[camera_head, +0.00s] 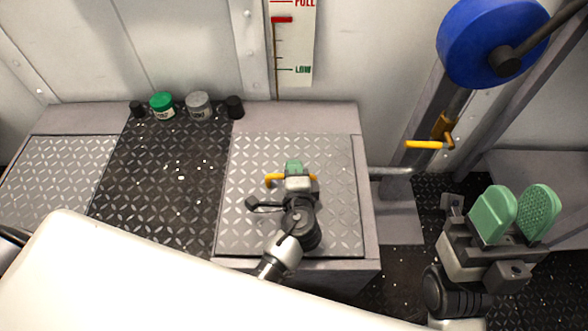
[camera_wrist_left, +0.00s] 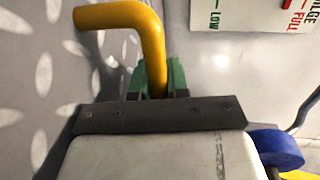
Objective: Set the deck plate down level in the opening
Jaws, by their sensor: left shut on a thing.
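The grey diamond-pattern deck plate (camera_head: 335,215) lies at the right part of the raised deck, with a yellow handle (camera_head: 270,180) on it. My left gripper (camera_head: 294,167) is shut on this handle, its green pads around the bar. In the left wrist view the bent yellow handle (camera_wrist_left: 125,15) rises between the green pads of my left gripper (camera_wrist_left: 155,75), and the plate surface (camera_wrist_left: 30,70) shows at left. The opening's edges under the plate are hidden; I cannot tell whether the plate is fully seated. My right gripper (camera_head: 518,215) is open and empty at the lower right.
Dark tread surface (camera_head: 165,180) with light specks lies left of the plate, then another grey plate (camera_head: 60,170). A green-lidded jar (camera_head: 162,105), a grey-lidded jar (camera_head: 199,105) and two black knobs line the back. A blue wheel (camera_head: 485,40) and yellow lever (camera_head: 427,145) stand at right.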

